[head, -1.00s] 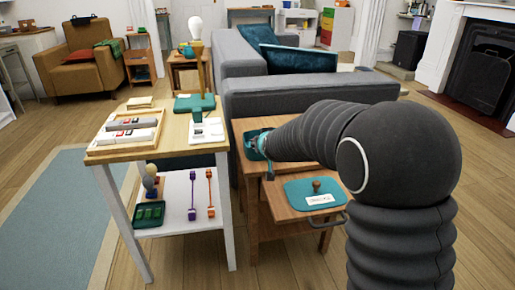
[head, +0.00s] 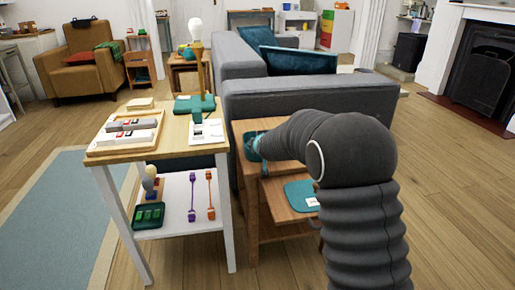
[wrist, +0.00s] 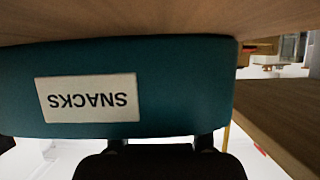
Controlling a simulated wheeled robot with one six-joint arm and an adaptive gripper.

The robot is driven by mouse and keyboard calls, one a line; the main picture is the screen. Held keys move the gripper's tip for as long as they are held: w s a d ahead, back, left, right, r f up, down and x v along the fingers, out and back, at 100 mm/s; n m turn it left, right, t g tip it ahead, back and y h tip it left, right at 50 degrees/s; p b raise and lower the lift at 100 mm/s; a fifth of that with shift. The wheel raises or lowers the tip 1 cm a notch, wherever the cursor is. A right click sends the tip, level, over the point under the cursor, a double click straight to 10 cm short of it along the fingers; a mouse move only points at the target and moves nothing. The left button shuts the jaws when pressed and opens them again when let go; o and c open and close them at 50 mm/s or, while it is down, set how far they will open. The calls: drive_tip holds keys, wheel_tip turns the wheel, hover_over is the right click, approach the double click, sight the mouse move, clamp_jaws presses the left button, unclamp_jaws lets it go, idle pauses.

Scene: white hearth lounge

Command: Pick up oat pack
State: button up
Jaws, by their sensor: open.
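No oat pack can be made out in either view. In the head view a teal tray (head: 248,153) sits on the wooden side table's top, partly hidden by my arm's end. My gripper (head: 259,146) is at that tray, small and mostly hidden in the head view. In the wrist view my open gripper (wrist: 161,145) shows dark at the bottom edge, its tips hidden by the teal tray.
Below the tabletop, a pulled-out wooden shelf or drawer (head: 276,204) holds a teal panel (head: 297,193) with a white label. A white-legged table (head: 178,148) with trays and a lamp stands close left. A grey sofa (head: 300,98) is behind. Floor is open to the right.

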drive_tip(key=shift+s+f, duration=0.1)
drive_tip(key=shift+f, duration=0.2)
drive_tip(key=shift+c, duration=0.3)
clamp_jaws()
